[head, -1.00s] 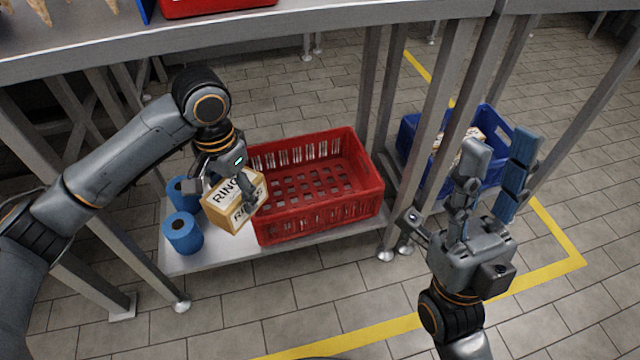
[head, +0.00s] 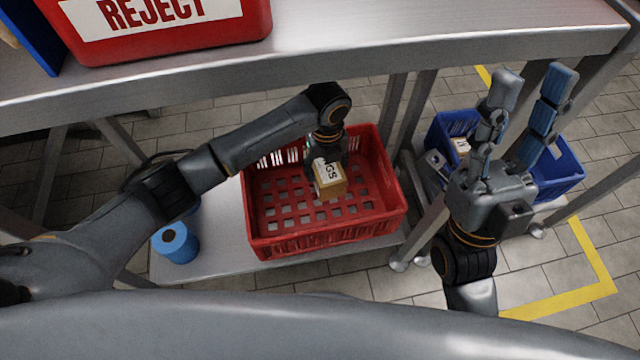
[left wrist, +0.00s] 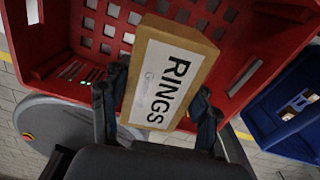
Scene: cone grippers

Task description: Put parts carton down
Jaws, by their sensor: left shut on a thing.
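The crate looks otherwise empty and stands on the lower shelf (head: 215,262). My right gripper (head: 528,95) is open and empty, fingers up, at the right.
A blue roll (head: 175,243) stands on the shelf left of the crate. A blue crate (head: 560,172) with things in it is at the right, behind my right gripper. The upper tabletop (head: 330,45) holds a red REJECT bin (head: 160,25). Steel table legs flank the shelf.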

